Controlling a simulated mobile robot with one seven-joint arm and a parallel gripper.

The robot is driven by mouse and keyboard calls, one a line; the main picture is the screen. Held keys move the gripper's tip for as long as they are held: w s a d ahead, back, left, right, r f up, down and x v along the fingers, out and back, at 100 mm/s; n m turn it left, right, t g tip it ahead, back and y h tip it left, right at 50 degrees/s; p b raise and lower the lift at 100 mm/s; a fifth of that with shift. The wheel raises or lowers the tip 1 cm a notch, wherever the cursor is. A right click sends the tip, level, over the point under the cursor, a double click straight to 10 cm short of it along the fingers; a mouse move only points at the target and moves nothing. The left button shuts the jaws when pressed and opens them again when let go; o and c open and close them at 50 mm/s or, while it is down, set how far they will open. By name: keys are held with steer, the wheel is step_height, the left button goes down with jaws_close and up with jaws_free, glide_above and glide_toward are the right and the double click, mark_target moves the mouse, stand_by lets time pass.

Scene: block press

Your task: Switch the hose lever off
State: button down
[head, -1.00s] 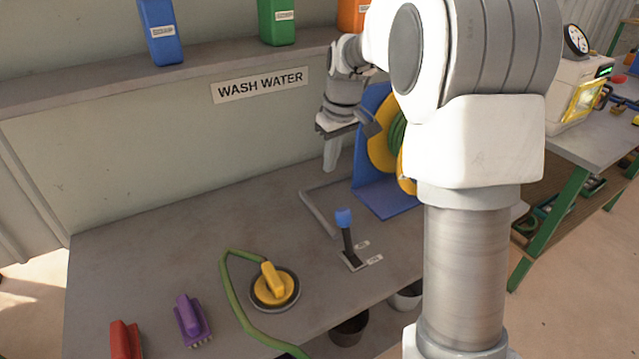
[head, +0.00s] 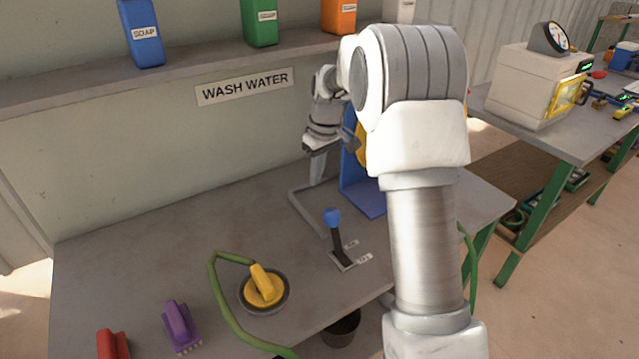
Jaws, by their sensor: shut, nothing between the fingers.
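The hose lever (head: 335,235) stands on the grey bench in the head view, a black stick with a blue knob on a small base. Two small white labels lie beside its base, too small to read. The stick is nearly upright, leaning slightly to the back left. A green hose (head: 222,290) runs over the bench by a yellow-handled round piece (head: 263,288). My arm hides most of the blue-and-yellow hose reel (head: 360,185).
A grey bent bar (head: 305,212) lies on the bench between my gripper and the lever. Purple (head: 179,325) and red (head: 112,344) brushes are at the front left. The bench's left middle is clear.

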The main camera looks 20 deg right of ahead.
mark_target(335, 234)
step_height(335, 234, down, 7)
steer(key=s+d, duration=0.1)
steer(key=s, duration=0.1)
steer(key=shift+s+f+b, duration=0.15)
steer(key=shift+s+b, duration=0.15)
steer(key=shift+b, duration=0.05)
steer(key=shift+s+b, duration=0.1)
steer(key=shift+b, duration=0.25)
